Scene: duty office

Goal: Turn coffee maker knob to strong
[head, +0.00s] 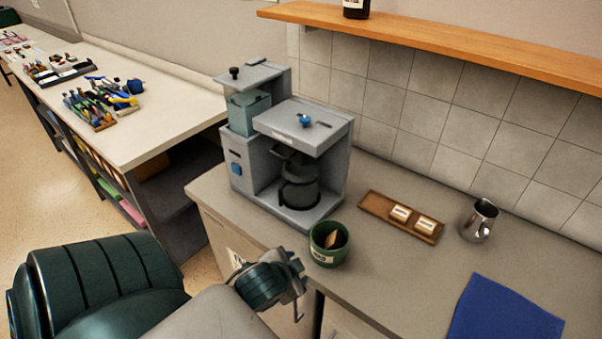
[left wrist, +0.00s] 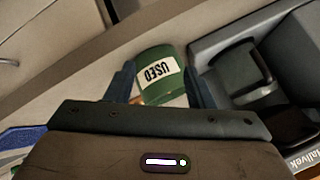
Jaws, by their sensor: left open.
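The grey coffee maker (head: 262,160) stands on the counter in the middle of the head view. A small blue knob (head: 305,121) sits on its top plate; its setting is too small to read. A dark carafe sits under the top plate. My left gripper (head: 297,283) is open and empty in front of the counter edge, below and apart from the coffee maker. In the left wrist view, part of the coffee maker (left wrist: 213,49) shows at the right, and the knob is not seen. My right gripper is not in view.
A green cup labelled USED (head: 322,254) stands in front of the coffee maker and shows beyond my fingers in the left wrist view (left wrist: 157,62). A wooden tray (head: 374,203), metal pitcher (head: 479,222) and blue cloth (head: 505,315) lie right. A wooden shelf (head: 440,38) hangs above.

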